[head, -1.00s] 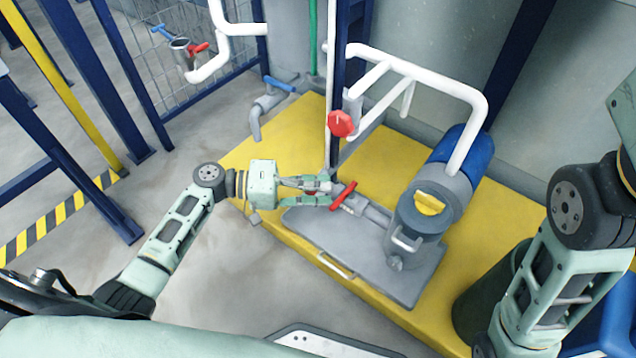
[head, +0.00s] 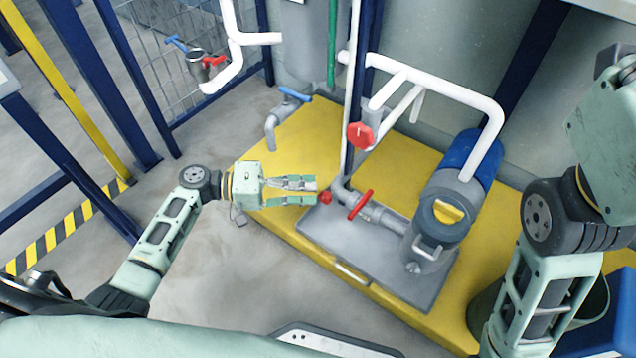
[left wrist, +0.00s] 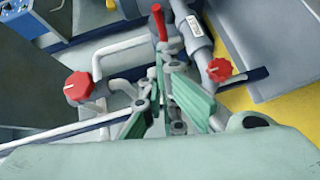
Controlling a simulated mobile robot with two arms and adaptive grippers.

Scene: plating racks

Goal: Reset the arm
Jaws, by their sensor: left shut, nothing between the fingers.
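My left gripper (head: 314,191) is level with the pipework over the front of the yellow platform in the head view. Its green fingers are shut with nothing between them. The fingertips are close to a small red knob (head: 325,198) and left of a red lever valve (head: 361,204) on the grey pipe, with a gap to the lever. In the left wrist view the gripper (left wrist: 172,95) points towards the pipes, with the red lever (left wrist: 159,24) beyond it. My right arm stands at the right of the head view; its gripper is out of frame.
A pump with a yellow-marked top (head: 447,212) stands on the grey plate right of the gripper. White pipes (head: 440,88) and a red round valve (head: 360,135) rise behind. Blue posts stand at the left. The floor (head: 245,270) in front is bare.

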